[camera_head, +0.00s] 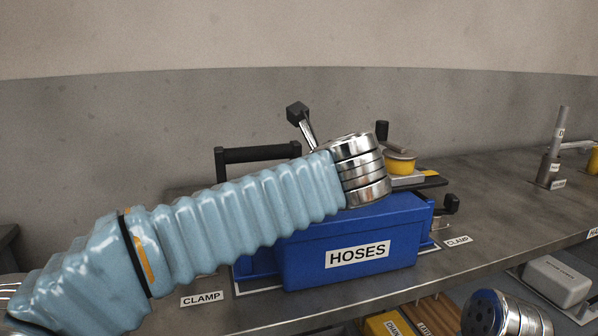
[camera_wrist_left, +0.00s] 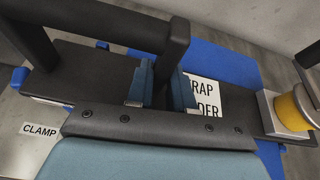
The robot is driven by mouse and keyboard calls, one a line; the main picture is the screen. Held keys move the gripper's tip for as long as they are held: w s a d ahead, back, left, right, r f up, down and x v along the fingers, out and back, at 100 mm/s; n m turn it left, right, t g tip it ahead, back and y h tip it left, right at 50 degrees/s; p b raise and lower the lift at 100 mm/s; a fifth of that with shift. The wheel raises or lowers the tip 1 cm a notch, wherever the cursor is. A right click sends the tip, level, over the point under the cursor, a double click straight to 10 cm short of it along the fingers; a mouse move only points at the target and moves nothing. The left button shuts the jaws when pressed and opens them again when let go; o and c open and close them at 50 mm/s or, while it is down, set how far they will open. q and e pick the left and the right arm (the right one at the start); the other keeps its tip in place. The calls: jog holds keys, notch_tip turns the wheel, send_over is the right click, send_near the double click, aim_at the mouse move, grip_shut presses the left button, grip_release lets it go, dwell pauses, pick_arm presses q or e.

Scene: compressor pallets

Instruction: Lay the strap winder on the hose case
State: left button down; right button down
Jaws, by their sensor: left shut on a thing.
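The strap winder (camera_head: 408,180) has a dark base plate, a yellow spool and a black bar handle. It lies over the top of the blue hose case (camera_head: 300,262), marked HOSES. My arm hides its middle, and I cannot tell whether it touches the lid. In the left wrist view, the winder's plate (camera_wrist_left: 245,110) spans the blue case (camera_wrist_left: 225,65), with its label partly covered. My left gripper (camera_wrist_left: 160,88) is shut on a black part of the winder. In the head view this gripper is hidden behind my wrist. My right gripper is not in view.
The case stands on a grey bench (camera_head: 490,205) with CLAMP labels on both sides. A black clamp knob (camera_head: 450,203) is at its right end. A metal post stand (camera_head: 551,165) is farther right, with clear bench between. A light grey box (camera_head: 556,280) is below the bench edge.

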pick_arm(q)
jog(key=c, duration=1.4)
grip_release()
jog(key=shift+f, duration=0.1)
jog(key=o, duration=0.4)
jog(key=shift+s+r, duration=0.15)
jog(key=shift+r, duration=0.05)
jog(key=v, duration=1.1)
jog(key=shift+s+d+b, duration=0.15)
jog(key=shift+s+b, duration=0.2)
jog(key=shift+b, duration=0.05)
jog(key=shift+r, duration=0.15)
